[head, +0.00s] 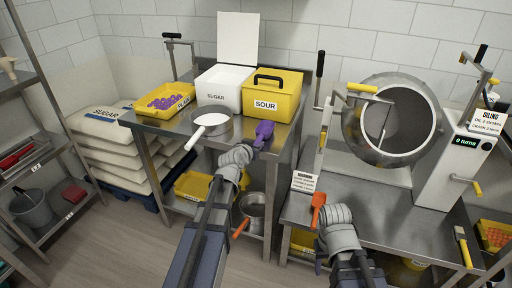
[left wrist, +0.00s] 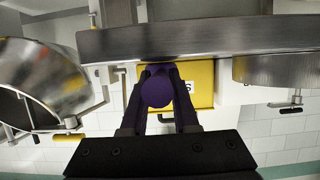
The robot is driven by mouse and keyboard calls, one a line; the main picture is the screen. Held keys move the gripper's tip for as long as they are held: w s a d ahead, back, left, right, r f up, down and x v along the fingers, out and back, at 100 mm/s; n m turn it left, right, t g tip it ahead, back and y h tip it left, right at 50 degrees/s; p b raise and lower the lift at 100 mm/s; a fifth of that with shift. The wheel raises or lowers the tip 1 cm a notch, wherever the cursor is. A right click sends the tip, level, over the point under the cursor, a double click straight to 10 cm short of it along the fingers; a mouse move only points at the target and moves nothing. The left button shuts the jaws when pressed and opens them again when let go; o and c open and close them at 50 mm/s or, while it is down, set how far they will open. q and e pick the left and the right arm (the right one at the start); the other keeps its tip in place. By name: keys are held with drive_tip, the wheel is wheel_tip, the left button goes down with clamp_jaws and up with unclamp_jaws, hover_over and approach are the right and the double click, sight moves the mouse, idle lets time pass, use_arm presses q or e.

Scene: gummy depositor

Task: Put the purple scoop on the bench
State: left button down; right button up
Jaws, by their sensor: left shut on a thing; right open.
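The purple scoop (head: 264,131) is held at the front right edge of the steel bench (head: 185,127), in front of the yellow SOUR bin. My left gripper (head: 257,145) is shut on it. In the left wrist view the scoop's round purple part (left wrist: 157,91) sits between the two dark fingers. I cannot tell whether the scoop touches the bench top.
The bench carries a yellow PLAIN tray (head: 187,103), a white SUGAR bin (head: 222,90), a yellow SOUR bin (head: 270,102) and a steel pan (head: 222,128) with a white-ended tool. A drum machine (head: 365,140) stands on the right. Bare steel shows at the bench's front left.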

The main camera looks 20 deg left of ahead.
use_arm(q)
drive_tip(key=shift+f, duration=0.1)
drive_tip(key=shift+f, duration=0.15)
drive_tip(key=c, duration=0.7)
unclamp_jaws()
use_arm(e)
drive_tip(key=shift+f, duration=0.1)
